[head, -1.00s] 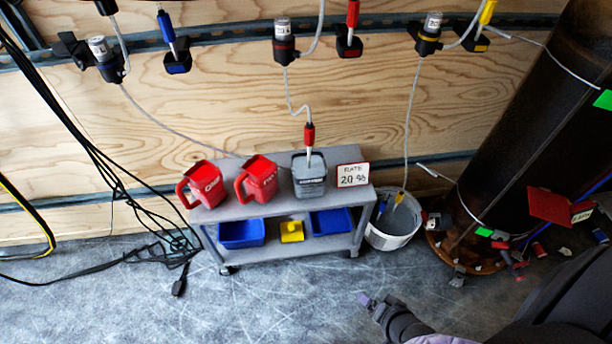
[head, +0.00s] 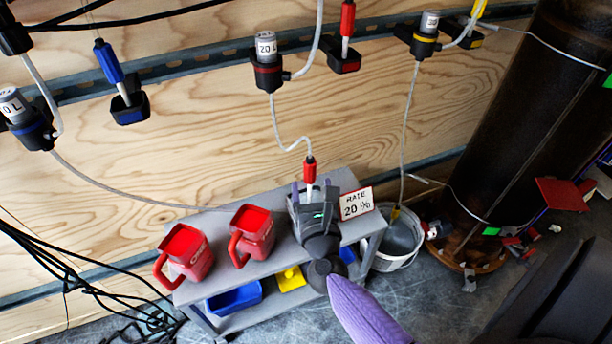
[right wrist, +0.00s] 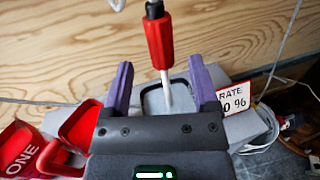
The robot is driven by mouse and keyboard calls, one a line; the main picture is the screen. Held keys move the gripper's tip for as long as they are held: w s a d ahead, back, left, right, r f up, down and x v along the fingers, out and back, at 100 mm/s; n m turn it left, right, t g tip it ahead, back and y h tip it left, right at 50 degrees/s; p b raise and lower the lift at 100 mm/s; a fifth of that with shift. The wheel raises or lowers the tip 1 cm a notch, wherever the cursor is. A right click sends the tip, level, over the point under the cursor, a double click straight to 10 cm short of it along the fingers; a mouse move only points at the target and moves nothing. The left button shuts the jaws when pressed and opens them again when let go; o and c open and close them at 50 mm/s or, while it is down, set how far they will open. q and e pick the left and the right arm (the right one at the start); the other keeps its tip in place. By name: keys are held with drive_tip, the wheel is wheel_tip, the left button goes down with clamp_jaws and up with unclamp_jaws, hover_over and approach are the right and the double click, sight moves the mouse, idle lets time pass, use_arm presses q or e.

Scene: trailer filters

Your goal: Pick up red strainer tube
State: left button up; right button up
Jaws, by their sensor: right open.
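The red strainer tube (head: 309,170) stands upright with its white lower end in the grey container on the cart. A hose runs up from its top to a filter on the wall. In the right wrist view the tube (right wrist: 160,42) rises between my fingers, with its red grip mostly above the fingertip level. My right gripper (head: 311,187) is open around the tube's lower part, a purple finger on either side with gaps. It also shows in the right wrist view (right wrist: 160,68). My gripper hides most of the grey container (right wrist: 184,93). My left gripper is out of view.
Two red jugs (head: 188,254) (head: 254,236) stand on the cart (head: 222,222), left of my gripper. A "RATE 20 %" sign (head: 356,203) stands close on the right. A bucket (head: 399,240) is beyond it. Another red tube (head: 347,20) hangs in a wall holder.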

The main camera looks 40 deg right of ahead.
sight(311, 178)
drive_tip(key=x, duration=0.4)
drive_tip(key=shift+w+d+r+b, duration=0.15)
drive_tip(key=shift+w+d+b, duration=0.1)
drive_tip(key=shift+w+b, duration=0.05)
clamp_jaws()
idle(0.9)
